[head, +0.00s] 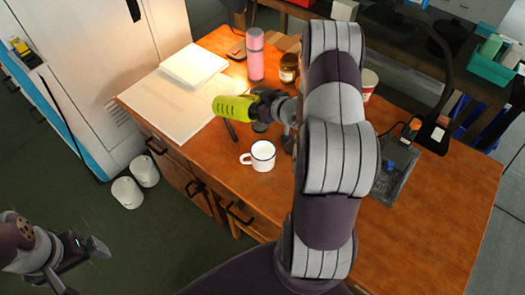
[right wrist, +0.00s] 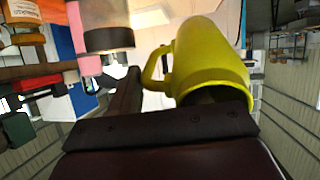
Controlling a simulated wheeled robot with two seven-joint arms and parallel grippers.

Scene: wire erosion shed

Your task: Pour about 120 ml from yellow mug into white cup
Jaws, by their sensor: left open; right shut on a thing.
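The yellow mug (head: 234,108) is in my right gripper (head: 262,105), above the table and left of the wrist in the head view. It looks tipped well over to its side. In the right wrist view the mug (right wrist: 212,60) shows its handle on the left; its near end is partly hidden by my gripper (right wrist: 165,125). No stream of liquid is visible. My left gripper (head: 88,250) is open and empty, off the table at lower left.
The wooden table (head: 430,225) holds a pink bottle (head: 255,55), a brown jar (head: 289,68), a large pad (head: 165,105) and a grey device (head: 393,170). My right arm hides the table's middle.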

